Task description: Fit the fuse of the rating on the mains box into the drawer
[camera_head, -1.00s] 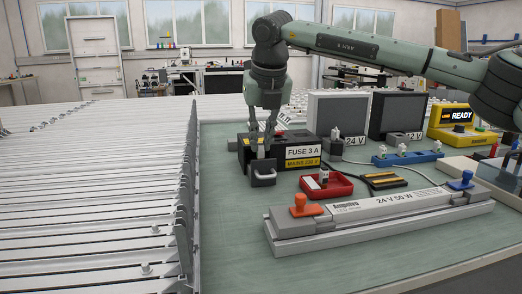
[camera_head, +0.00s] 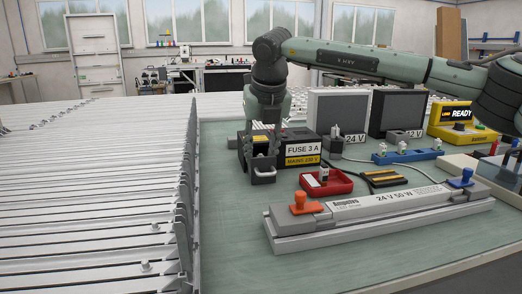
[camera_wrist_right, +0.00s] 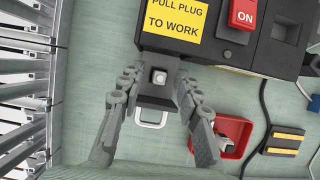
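The black mains box (camera_head: 302,150) reads "FUSE 3 A" and "MAINS 230 V". Its dark drawer (camera_wrist_right: 155,116) is pulled out at the front, with a pale handle (camera_wrist_right: 151,123). A small grey fuse with a round pale top (camera_wrist_right: 158,76) stands in the drawer. My right gripper (camera_wrist_right: 160,83) is open, its fingers spread on either side of the drawer; whether they touch its sides I cannot tell. It also shows over the drawer in the head view (camera_head: 261,150). My left gripper is not in view.
A red tray (camera_head: 342,188) with a fuse in it stands right of the drawer. A blue rack (camera_head: 425,156) holds several fuses farther back. A long grey 24 V 50 W unit (camera_head: 390,206) lies in front. A yellow "READY" tester (camera_head: 440,131) stands behind. Slatted metal lies left.

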